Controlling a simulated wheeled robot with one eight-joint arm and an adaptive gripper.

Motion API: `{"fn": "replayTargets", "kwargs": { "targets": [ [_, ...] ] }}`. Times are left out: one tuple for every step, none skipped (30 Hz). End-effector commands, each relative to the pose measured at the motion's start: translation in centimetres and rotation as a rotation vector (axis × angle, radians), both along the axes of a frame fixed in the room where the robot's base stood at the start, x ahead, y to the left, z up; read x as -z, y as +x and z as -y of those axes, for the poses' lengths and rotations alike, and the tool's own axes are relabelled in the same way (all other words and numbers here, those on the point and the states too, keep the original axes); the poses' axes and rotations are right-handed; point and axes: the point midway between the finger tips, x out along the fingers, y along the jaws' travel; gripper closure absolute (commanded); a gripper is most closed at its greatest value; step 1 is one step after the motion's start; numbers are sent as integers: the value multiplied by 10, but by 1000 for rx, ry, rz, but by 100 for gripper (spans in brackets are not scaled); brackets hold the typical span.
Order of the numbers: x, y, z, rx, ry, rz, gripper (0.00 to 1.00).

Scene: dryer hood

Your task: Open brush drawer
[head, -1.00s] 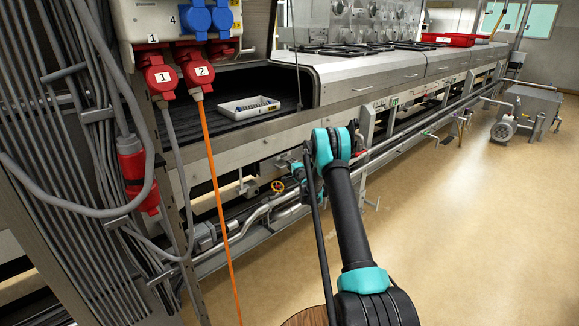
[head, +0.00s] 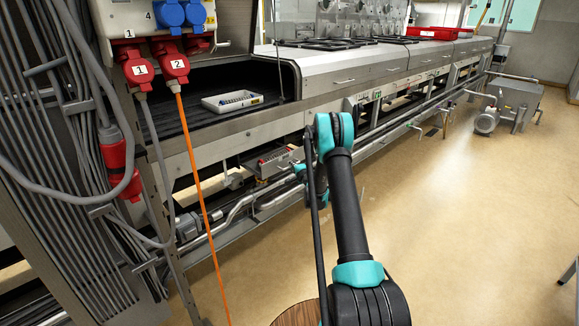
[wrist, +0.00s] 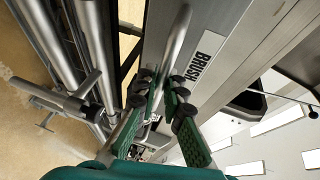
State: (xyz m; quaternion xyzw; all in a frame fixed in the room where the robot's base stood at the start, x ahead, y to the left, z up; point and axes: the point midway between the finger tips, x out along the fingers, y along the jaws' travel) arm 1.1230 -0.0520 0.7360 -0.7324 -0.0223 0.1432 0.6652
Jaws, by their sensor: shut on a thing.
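The brush drawer (head: 270,160) sticks out of the machine's lower front in the head view, partly open, with red items inside. In the wrist view its grey front bears the label "BRUSH" (wrist: 205,57) beside a metal bar handle (wrist: 177,38). My gripper (wrist: 160,92), with green fingers and dark pads, is shut on the handle. In the head view my gripper is mostly hidden behind my arm, close to the drawer's right side.
Pipes (head: 250,203) run along the machine's base below the drawer. An orange cable (head: 200,190) hangs at the left. A white tray (head: 232,101) lies on the dark belt above. The floor (head: 460,220) at the right is clear.

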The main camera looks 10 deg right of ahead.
Motion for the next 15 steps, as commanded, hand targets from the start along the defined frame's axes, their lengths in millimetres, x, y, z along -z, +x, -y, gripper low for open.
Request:
{"fn": "replayTargets", "kwargs": {
  "targets": [
    [0,0,1,1,0,0,100],
    [0,0,1,1,0,0,100],
    [0,0,1,1,0,0,100],
    [0,0,1,1,0,0,100],
    [0,0,1,1,0,0,100],
    [0,0,1,1,-1,0,100],
    [0,0,1,1,-1,0,100],
    [0,0,1,1,-1,0,100],
    [0,0,1,1,-1,0,86],
    [0,0,1,1,-1,0,83],
    [0,0,1,1,-1,0,79],
    [0,0,0,1,-1,0,74],
    [0,0,0,1,-1,0,70],
    [0,0,0,1,-1,0,69],
    [0,0,0,1,-1,0,69]
  ]
}}
